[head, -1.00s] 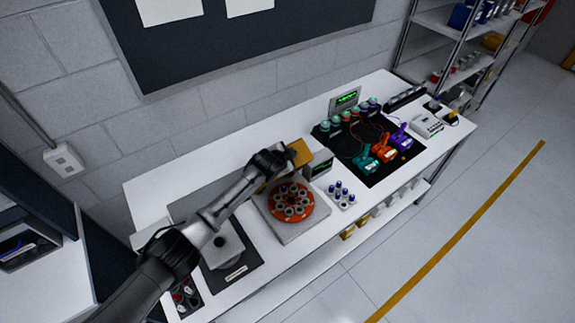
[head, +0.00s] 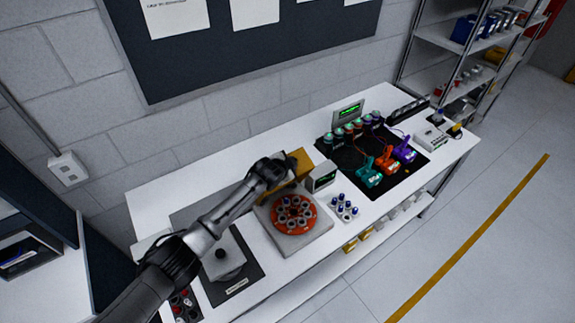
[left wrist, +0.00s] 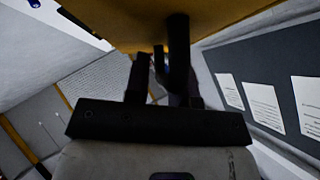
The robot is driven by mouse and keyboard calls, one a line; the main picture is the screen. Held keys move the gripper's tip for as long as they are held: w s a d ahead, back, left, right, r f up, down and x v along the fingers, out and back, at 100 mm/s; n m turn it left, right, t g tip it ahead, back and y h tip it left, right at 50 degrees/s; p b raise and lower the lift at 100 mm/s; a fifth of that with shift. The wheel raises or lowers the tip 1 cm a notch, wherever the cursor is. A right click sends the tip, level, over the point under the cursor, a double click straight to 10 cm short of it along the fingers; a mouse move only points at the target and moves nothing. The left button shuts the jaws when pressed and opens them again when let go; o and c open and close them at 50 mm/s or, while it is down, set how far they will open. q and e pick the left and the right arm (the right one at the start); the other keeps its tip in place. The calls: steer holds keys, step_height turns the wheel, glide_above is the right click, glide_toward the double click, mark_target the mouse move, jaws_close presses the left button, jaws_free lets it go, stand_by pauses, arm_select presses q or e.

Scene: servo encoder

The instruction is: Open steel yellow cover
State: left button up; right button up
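The yellow cover (head: 302,161) stands raised at the back of a grey base plate (head: 312,238), behind an orange disc (head: 294,212) holding several grey cups. The disc is uncovered in the head view. My left gripper (head: 280,168) is at the cover and hides part of it. In the left wrist view the yellow cover (left wrist: 120,22) fills the top, with a dark handle (left wrist: 178,45) hanging from it. My left gripper's fingers (left wrist: 166,85) are apart, with the handle seen between them; contact is unclear. My right gripper is out of view.
A small display box (head: 322,176) and a white rack of blue-capped vials (head: 342,207) stand right of the disc. A black mat (head: 345,160) holds coloured devices farther right. A grey unit (head: 222,262) sits below my left arm. A wall is behind the table.

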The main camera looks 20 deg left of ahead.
arm_select(q)
steer(key=shift+s, duration=0.1)
steer(key=shift+s+r, duration=0.35)
steer(key=shift+s, duration=0.1)
steer(key=v, duration=1.2)
steer(key=shift+r+b, duration=0.25)
steer(key=shift+b, duration=0.15)
steer(key=shift+s+a, duration=0.1)
steer(key=shift+s, duration=0.05)
stand_by(0.5)
